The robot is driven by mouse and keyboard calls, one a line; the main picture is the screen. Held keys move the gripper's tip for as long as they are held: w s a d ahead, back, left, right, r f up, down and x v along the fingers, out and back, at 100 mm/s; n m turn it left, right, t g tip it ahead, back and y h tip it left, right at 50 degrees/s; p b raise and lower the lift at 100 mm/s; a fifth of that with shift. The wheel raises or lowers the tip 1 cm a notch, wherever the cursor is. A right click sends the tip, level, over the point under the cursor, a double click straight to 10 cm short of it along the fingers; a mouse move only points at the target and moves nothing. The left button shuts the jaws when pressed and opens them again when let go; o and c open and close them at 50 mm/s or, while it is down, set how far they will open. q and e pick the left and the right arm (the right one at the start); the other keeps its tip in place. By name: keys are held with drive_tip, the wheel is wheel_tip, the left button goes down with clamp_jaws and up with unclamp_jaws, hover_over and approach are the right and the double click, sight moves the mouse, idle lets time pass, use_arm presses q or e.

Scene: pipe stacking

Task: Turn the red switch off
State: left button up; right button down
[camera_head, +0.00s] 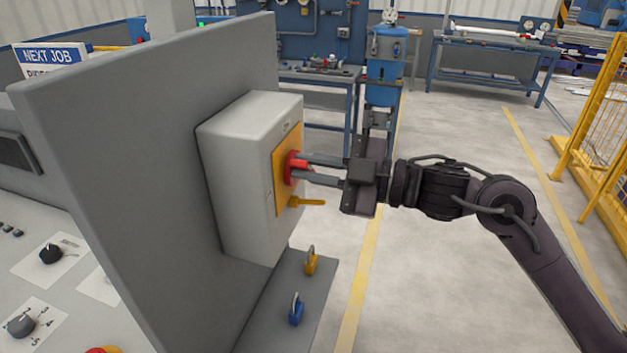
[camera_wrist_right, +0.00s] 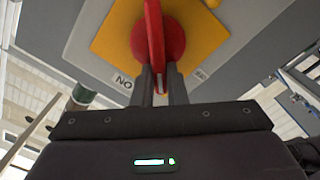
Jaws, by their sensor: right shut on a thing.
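A red rotary switch (camera_head: 291,167) sits on a yellow plate (camera_head: 281,190) on the face of a grey box (camera_head: 240,180). The box is fixed to an upright grey panel. My right gripper (camera_head: 303,169) reaches in from the right and is shut on the switch's handle. In the right wrist view the red switch (camera_wrist_right: 155,40) shows close up, its handle bar between my two fingers (camera_wrist_right: 158,85). My left gripper is not in view.
A yellow padlock (camera_head: 310,262) and a blue padlock (camera_head: 296,310) stand on the ledge below the box. A yellow tab (camera_head: 308,202) sticks out below the switch. A console with knobs (camera_head: 50,253) is at left. A yellow fence (camera_head: 600,130) stands far right; floor between is clear.

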drive_tip(key=shift+s+a+f+n+b, duration=0.15)
drive_tip(key=shift+f+n+b, duration=0.2)
drive_tip(key=shift+n+b, duration=1.25)
drive_tip(key=shift+s+d+f+n+b, duration=0.15)
drive_tip(key=shift+f+n+b, duration=0.2)
drive_tip(key=shift+n+b, duration=1.2)
drive_tip(key=shift+s+a+f+n+b, duration=0.15)
drive_tip(key=shift+f+n+b, duration=0.2)
drive_tip(key=shift+n+b, duration=1.2)
drive_tip(key=c, duration=1.5)
unclamp_jaws()
drive_tip(key=shift+o, duration=0.2)
